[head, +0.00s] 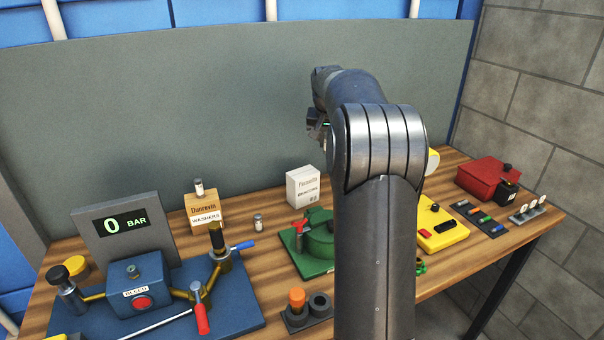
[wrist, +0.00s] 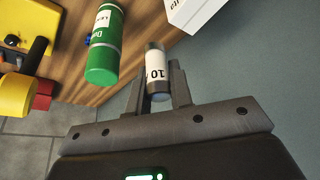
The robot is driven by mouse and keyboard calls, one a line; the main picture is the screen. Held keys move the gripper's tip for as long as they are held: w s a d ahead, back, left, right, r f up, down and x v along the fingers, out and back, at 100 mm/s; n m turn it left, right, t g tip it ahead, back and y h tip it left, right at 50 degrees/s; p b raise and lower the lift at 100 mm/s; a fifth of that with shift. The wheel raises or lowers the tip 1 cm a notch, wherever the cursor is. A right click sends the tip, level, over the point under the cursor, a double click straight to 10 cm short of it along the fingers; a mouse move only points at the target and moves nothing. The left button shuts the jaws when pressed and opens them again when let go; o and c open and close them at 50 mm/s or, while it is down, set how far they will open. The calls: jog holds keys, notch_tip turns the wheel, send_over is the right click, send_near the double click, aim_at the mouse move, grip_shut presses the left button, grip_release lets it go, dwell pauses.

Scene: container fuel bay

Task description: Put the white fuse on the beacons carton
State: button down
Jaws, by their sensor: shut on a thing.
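My gripper (wrist: 159,80) is shut on a fuse (wrist: 156,62) with a white band marked "10" and dark metal ends, seen in the wrist view. In the head view my arm hides most of the gripper and the held fuse. The beacons carton (head: 303,187) is a white box standing on the bench behind the green device. Its corner also shows at the top of the wrist view (wrist: 196,12), apart from the held fuse. The carton's top looks bare in the head view.
A tan washers carton (head: 204,214) has a small fuse (head: 199,187) on top; another fuse (head: 258,223) stands on the bench beside it. A green device (head: 316,243) is in front of the beacons carton. A green can (wrist: 104,48) shows in the wrist view. A grey panel (head: 240,110) rises behind.

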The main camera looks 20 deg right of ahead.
jog(key=s+d+r, duration=0.2)
jog(key=d, duration=0.1)
send_over(305, 168)
jog(key=s+a, duration=0.1)
jog(key=shift+m, duration=0.3)
notch_tip(305, 168, down, 7)
jog(key=shift+f, duration=1.95)
jog(key=shift+f, duration=0.15)
jog(key=c, duration=1.3)
grip_release()
